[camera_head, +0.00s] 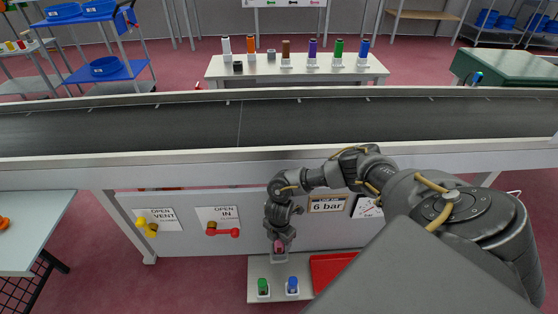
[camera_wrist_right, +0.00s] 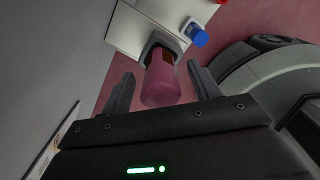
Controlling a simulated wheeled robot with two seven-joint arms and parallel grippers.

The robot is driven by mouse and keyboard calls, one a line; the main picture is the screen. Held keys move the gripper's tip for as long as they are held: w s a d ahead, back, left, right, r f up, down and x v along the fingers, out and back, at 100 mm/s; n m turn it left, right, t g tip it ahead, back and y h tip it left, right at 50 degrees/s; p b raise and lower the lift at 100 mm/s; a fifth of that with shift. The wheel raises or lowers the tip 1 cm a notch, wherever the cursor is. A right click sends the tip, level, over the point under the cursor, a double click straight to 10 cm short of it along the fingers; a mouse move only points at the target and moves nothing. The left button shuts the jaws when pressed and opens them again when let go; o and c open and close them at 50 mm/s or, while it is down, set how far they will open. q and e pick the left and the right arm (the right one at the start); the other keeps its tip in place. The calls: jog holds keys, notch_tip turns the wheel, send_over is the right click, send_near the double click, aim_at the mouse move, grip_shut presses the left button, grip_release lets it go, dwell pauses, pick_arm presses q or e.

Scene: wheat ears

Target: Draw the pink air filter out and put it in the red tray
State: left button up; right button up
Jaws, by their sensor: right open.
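The pink air filter (camera_head: 278,246) stands in a small grey holder (camera_head: 279,257) at the back of a low white shelf below the conveyor. In the right wrist view the pink filter (camera_wrist_right: 161,80) lies between the two fingers of my right gripper (camera_wrist_right: 160,90), with gaps on both sides. My right gripper (camera_head: 279,237) is open and reaches down over the filter in the head view. The red tray (camera_head: 330,268) is on the shelf to the right, partly hidden by my right arm. My left gripper is not in view.
A green filter (camera_head: 263,286) and a blue filter (camera_head: 292,284) stand in holders in front of the pink one. Behind are a panel with a yellow valve (camera_head: 148,227) and a red valve (camera_head: 222,230), and the conveyor (camera_head: 240,123) above.

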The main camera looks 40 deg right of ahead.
jog(key=shift+f, duration=0.4)
grip_shut()
dwell(0.4)
jog(key=shift+r+p, duration=0.65)
jog(key=shift+p, duration=0.1)
